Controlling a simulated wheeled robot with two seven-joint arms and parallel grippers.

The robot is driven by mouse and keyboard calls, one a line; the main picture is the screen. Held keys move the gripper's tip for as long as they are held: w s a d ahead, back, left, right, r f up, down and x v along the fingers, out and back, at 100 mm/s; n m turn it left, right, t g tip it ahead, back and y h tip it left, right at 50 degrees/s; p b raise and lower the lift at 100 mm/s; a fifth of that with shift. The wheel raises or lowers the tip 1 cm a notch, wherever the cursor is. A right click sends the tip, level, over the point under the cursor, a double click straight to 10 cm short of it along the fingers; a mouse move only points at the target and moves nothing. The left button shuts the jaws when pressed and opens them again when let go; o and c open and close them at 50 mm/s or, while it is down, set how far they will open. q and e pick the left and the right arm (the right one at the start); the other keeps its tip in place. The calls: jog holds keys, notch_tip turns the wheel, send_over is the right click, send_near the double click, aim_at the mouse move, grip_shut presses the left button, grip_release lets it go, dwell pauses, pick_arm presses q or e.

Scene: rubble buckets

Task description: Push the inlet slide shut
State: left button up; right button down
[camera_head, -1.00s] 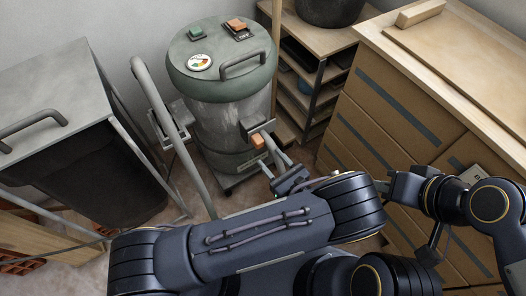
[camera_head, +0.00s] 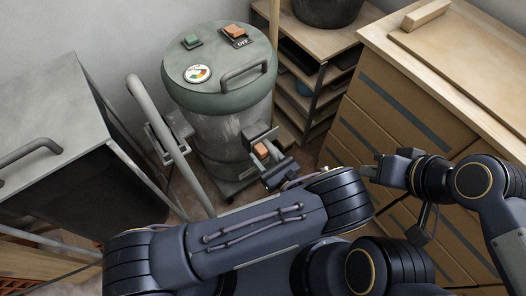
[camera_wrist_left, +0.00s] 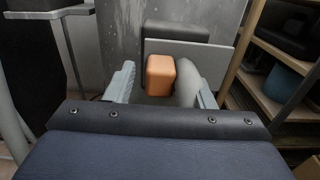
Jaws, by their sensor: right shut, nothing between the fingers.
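The inlet slide is a grey plate with an orange knob (camera_head: 261,150) low on the front of the grey-green drum machine (camera_head: 220,130). In the left wrist view the orange knob (camera_wrist_left: 160,76) stands in front of the grey slide plate (camera_wrist_left: 212,58), which sticks out to the right of a dark block (camera_wrist_left: 175,31). My left gripper (camera_head: 263,154) is open, with its fingers (camera_wrist_left: 156,80) on either side of the knob. The right finger is very close to it; I cannot tell if they touch. My right gripper (camera_head: 372,170) is shut and empty, in front of the wooden drawers.
A grey bin with a handle (camera_head: 50,110) stands at the left, and a grey pipe (camera_head: 165,135) rises between it and the drum. Wooden shelves (camera_head: 305,90) stand behind right. A drawer cabinet with a wooden top (camera_head: 470,65) fills the right side.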

pick_arm(q)
grip_shut()
jog(key=shift+w+d+f+b, duration=0.15)
jog(key=shift+w+d+b, duration=0.3)
jog(key=shift+b, duration=0.2)
jog(key=shift+d+r, duration=0.15)
jog(key=shift+r, duration=0.05)
grip_release()
pick_arm(e)
jog(key=shift+f, duration=0.55)
